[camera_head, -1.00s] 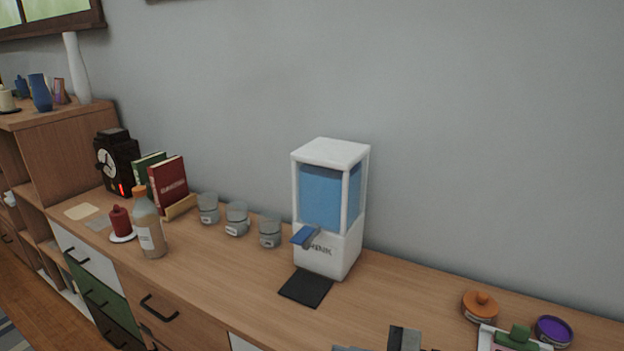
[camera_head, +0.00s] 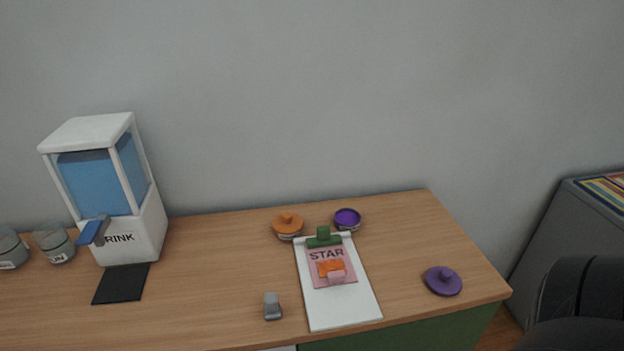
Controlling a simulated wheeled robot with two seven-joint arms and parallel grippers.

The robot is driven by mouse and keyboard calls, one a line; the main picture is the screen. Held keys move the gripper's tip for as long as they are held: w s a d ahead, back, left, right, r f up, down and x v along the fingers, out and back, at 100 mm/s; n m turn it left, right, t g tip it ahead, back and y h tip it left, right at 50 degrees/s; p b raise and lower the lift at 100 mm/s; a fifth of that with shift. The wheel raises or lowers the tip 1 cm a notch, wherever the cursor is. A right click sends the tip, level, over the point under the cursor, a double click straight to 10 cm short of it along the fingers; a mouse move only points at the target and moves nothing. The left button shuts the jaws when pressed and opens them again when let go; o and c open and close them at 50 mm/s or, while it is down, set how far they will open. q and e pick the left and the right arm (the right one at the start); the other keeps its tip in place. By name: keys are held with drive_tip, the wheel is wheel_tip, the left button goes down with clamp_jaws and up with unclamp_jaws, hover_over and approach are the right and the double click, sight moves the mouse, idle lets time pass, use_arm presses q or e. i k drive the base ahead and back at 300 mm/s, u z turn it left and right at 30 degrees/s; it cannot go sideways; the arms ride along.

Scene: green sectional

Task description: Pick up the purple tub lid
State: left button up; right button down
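The purple tub lid (camera_head: 443,281) is a round disc with a small knob. It lies alone on the wooden cabinet top near its right front corner, knob up. A tub with a purple inside or top (camera_head: 347,219) stands at the back, left of the lid. Neither of my grippers can be made out in the head view, and nothing touches the lid.
A clipboard (camera_head: 348,307) lies left of the lid, with bare wood between. An orange-lidded tub (camera_head: 288,226), small grey object (camera_head: 272,306) and drink dispenser (camera_head: 130,227) stand further left. A dark rounded shape (camera_head: 580,305) fills the lower right; I cannot tell what it is.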

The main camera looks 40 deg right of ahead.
sight(443, 281)
drive_tip(key=z, duration=1)
drive_tip(key=k, duration=0.1)
drive_tip(key=z, duration=0.45)
